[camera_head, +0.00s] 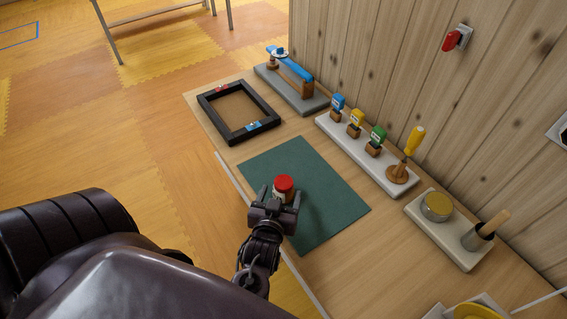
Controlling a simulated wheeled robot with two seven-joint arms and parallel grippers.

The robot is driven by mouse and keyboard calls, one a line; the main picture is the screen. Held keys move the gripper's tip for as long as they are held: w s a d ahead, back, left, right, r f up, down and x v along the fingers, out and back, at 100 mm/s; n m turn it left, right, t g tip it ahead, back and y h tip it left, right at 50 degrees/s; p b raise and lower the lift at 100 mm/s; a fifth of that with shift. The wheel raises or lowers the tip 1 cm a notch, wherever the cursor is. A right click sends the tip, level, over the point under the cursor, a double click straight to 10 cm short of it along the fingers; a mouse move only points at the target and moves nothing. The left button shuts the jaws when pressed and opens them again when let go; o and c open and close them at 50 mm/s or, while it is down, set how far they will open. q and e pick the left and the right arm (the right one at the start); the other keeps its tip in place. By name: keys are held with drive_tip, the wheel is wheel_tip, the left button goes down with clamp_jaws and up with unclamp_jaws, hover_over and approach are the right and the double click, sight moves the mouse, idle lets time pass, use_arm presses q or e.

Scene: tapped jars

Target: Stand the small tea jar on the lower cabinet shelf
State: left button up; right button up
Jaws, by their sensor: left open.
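A small jar (283,186) with a red lid stands upright on a dark green mat (326,205) on the wooden counter. My left gripper (279,193) is open, with its fingers at the near side of the jar, one to each side. I cannot tell whether the fingers touch it. The lower part of the jar is hidden behind the gripper. No cabinet shelf shows in this view. My right gripper is not in view.
A black frame (206,103) lies left of the mat. Behind are a grey board (308,103) with a blue bar and a white board (398,185) with several coloured tags. The mat's right part is clear.

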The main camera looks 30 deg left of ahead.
sight(282, 188)
use_arm(q)
drive_tip(key=w, duration=0.1)
drive_tip(key=w+a+p, duration=0.1)
drive_tip(key=w, duration=0.1)
drive_tip(key=shift+w+a, duration=0.2)
drive_tip(key=shift+w, duration=0.05)
drive_tip(key=shift+w+a+f+p, duration=0.1)
drive_tip(key=shift+w+p, duration=0.15)
drive_tip(key=shift+p, duration=0.05)
drive_tip(key=shift+w+a+f, duration=0.1)
drive_tip(key=shift+a+f, duration=0.05)
drive_tip(key=shift+f, duration=0.05)
drive_tip(key=shift+r, duration=0.1)
drive_tip(key=c, duration=1.3)
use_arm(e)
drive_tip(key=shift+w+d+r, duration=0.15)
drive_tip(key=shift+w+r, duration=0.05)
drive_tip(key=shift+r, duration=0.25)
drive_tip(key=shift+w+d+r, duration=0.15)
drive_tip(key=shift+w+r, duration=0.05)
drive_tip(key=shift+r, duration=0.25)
